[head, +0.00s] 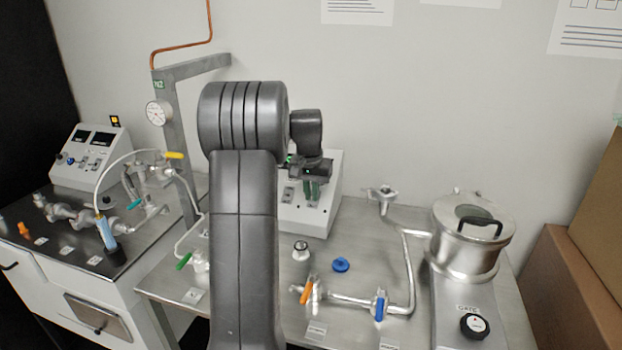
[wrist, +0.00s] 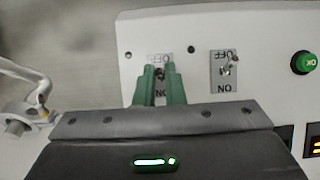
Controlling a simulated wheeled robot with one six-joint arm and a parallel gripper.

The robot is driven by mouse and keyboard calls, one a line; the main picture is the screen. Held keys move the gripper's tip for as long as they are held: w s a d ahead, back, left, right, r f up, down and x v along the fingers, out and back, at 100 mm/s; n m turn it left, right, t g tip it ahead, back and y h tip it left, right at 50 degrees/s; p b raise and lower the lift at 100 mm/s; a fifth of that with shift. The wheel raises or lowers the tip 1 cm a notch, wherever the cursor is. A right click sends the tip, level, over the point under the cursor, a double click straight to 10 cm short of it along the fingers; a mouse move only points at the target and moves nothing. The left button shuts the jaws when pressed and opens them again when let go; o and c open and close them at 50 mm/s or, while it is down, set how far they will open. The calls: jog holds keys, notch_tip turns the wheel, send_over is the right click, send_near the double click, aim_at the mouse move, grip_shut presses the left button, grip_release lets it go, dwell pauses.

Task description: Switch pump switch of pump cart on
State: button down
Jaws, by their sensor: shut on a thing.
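A grey-white control box (head: 322,212) stands at the back of the bench, behind my arm. My gripper (head: 312,188) is at its front panel, and the wrist view shows its two green fingers (wrist: 161,82) shut at the left switch plate (wrist: 153,59). The fingers hide that switch's lever. Its OFF end is at the top of the picture and its ON end at the bottom. A second switch (wrist: 226,72) to the right is free, its lever leaning toward OFF. Another control box (head: 88,158) with displays and switches stands on the left cart. I cannot tell which box is the pump cart's.
A green OK button (wrist: 304,63) is right of the switches. Pipes with an orange-handled valve (head: 308,290) and a blue-handled valve (head: 379,306) lie on the bench, near a lidded steel chamber (head: 465,255). Cardboard boxes (head: 568,290) stand at the right.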

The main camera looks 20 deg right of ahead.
jog(key=shift+w+d+r+g+y+p, duration=0.3)
jog(key=shift+g+y+p, duration=0.3)
jog(key=shift+p, duration=1.8)
jog(key=shift+w+d+r+g+y+p, duration=0.15)
jog(key=shift+w+r+g+y+p, duration=0.45)
jog(key=shift+p, duration=1.75)
jog(key=shift+d+f+g+y+p, duration=0.25)
jog(key=shift+f+g+p, duration=0.2)
jog(key=shift+g+p, duration=0.5)
jog(key=shift+w+d+f+g+y, duration=0.15)
jog(key=shift+w+g+y, duration=0.1)
jog(key=shift+g+y, duration=0.4)
jog(key=c, duration=1.5)
grip_release()
jog(key=shift+c, duration=0.2)
